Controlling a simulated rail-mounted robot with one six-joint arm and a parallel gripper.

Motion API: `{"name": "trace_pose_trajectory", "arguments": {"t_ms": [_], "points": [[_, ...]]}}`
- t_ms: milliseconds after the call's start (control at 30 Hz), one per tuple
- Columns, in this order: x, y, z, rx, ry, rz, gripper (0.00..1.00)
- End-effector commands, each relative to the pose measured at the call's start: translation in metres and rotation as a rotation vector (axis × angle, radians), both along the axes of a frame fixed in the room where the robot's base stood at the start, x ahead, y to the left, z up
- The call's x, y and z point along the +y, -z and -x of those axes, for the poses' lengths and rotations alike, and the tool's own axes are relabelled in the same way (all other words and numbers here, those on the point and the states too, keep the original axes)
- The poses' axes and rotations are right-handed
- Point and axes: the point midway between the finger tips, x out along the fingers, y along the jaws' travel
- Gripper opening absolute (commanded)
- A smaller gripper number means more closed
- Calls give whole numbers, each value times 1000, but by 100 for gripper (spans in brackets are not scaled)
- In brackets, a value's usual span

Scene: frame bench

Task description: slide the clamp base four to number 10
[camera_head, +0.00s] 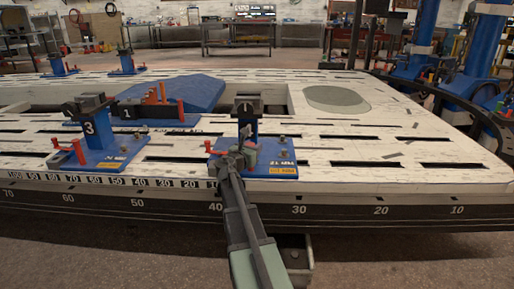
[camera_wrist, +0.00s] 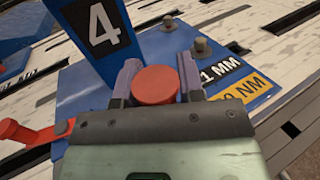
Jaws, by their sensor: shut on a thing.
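Clamp base four is a blue base with an upright marked 4 in the wrist view (camera_wrist: 80,88). In the head view the base (camera_head: 270,152) sits on the bench's front edge, with a dark clamp head on its post. My gripper (camera_head: 243,152) reaches it from the front. In the wrist view my gripper's fingers (camera_wrist: 158,72) are shut on both sides of a round red knob (camera_wrist: 155,88) on the base. The front rail's number 10 (camera_head: 457,211) is far to the right. The base stands above the stretch between 40 and 30.
Clamp base three (camera_head: 105,155) stands to the left, and a clamp base marked 1 (camera_head: 140,112) lies behind. A smaller number strip (camera_head: 110,180) runs along the bench edge to the left. The slotted white bench top (camera_head: 400,145) to the right of the base is clear of clamps.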

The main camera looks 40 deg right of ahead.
Motion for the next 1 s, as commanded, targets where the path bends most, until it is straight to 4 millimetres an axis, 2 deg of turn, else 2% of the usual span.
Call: {"name": "trace_pose_trajectory", "arguments": {"t_ms": [233, 267, 367, 667, 767, 1000], "points": [[-2, 0, 6, -1, 13, -1, 0], [-2, 0, 6, -1, 13, -1, 37], [-3, 0, 5, -1, 12, 0, 52], [3, 0, 5, 0, 7, 0, 53], [18, 0, 10, 0, 7, 0, 53], [76, 0, 28, 0, 7, 0, 53]]}}
